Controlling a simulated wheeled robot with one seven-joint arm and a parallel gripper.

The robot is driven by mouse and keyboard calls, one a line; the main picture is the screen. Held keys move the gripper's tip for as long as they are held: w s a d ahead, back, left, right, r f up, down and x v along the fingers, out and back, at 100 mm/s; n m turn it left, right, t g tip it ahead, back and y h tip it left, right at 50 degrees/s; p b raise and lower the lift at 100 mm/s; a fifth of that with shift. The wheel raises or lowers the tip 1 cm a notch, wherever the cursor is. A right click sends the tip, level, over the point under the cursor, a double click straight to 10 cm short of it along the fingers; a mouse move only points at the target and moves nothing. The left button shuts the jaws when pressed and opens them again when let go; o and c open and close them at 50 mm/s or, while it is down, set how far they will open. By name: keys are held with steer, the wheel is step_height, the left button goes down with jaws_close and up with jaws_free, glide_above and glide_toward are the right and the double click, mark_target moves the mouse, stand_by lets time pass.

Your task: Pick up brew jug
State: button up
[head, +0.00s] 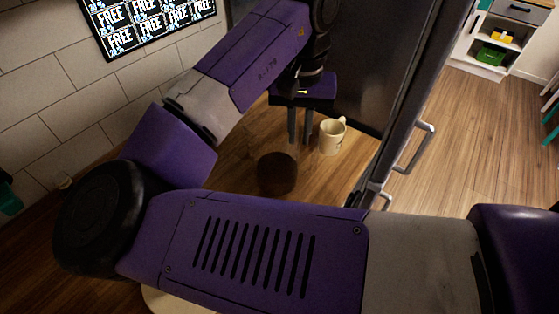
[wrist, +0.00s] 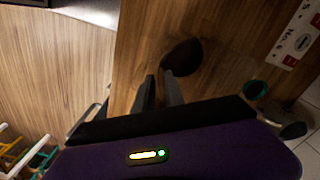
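The brew jug (head: 277,175) stands on the wooden counter in the head view. Its clear upper part is faint, and dark coffee fills its lower part. In the wrist view the dark round shape just beyond the fingers appears to be the same jug (wrist: 183,56). My gripper (head: 300,138) points down behind the jug and slightly to its right, between it and a cream mug (head: 331,138). In the wrist view a gap shows between the two fingers of my gripper (wrist: 160,82), with nothing in it. I cannot tell whether a finger touches the jug.
A tall dark cabinet (head: 375,60) with a metal handle (head: 414,148) stands right of the mug. A menu screen (head: 150,20) hangs on the tiled wall. A teal object (head: 9,198) is at the far left. My arm hides much of the counter.

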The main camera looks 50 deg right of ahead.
mark_target(298, 150)
step_height(298, 150, down, 5)
steer(key=shift+f, duration=0.1)
jaws_close()
steer(key=shift+r, duration=0.25)
stand_by(1.7)
